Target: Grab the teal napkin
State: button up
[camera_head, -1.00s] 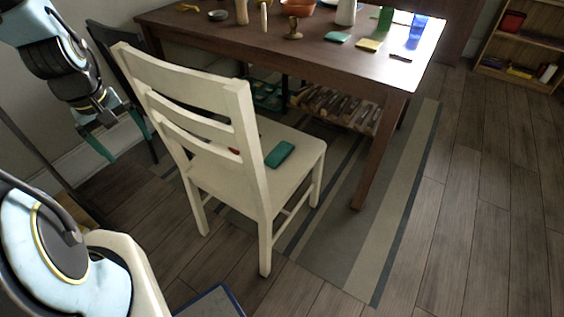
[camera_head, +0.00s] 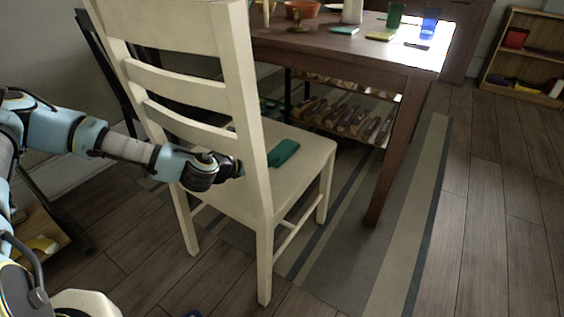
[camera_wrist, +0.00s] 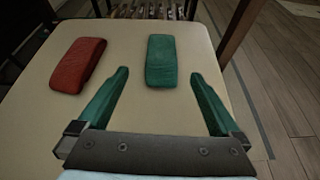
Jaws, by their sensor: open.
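The teal napkin (camera_wrist: 161,61) is a folded, rounded block lying flat on the seat of the cream chair (camera_wrist: 35,125). In the head view the napkin (camera_head: 283,152) shows on the seat beyond the chair's back. My gripper (camera_wrist: 160,78) is open and empty above the seat. Its two teal fingers point toward the napkin, which lies ahead of and between them, not gripped. In the head view my arm reaches through the chair's back, and the fingers are hidden behind the chair's post.
A red folded napkin (camera_wrist: 78,65) lies on the seat left of the teal one. The chair's back slats (camera_head: 182,92) stand close around my arm. A dark wooden table (camera_head: 350,55) with cups and bowls stands beyond. Open floor (camera_head: 490,210) lies to the right.

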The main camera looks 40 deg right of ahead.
aim_at(277, 153)
jog(key=shift+w+d+f+n, duration=0.1)
jog(key=shift+d+f+n, duration=0.1)
jog(key=shift+d+n, duration=0.15)
jog(key=x, duration=0.5)
jog(key=shift+d+b, duration=0.15)
jog(key=shift+b, duration=0.2)
jog(key=x, duration=0.4)
jog(key=shift+f+b, duration=0.25)
jog(key=shift+b, duration=0.15)
jog(key=shift+d+f, duration=0.2)
jog(key=shift+d, duration=0.3)
jog(key=shift+c, duration=0.2)
jog(key=c, duration=1.1)
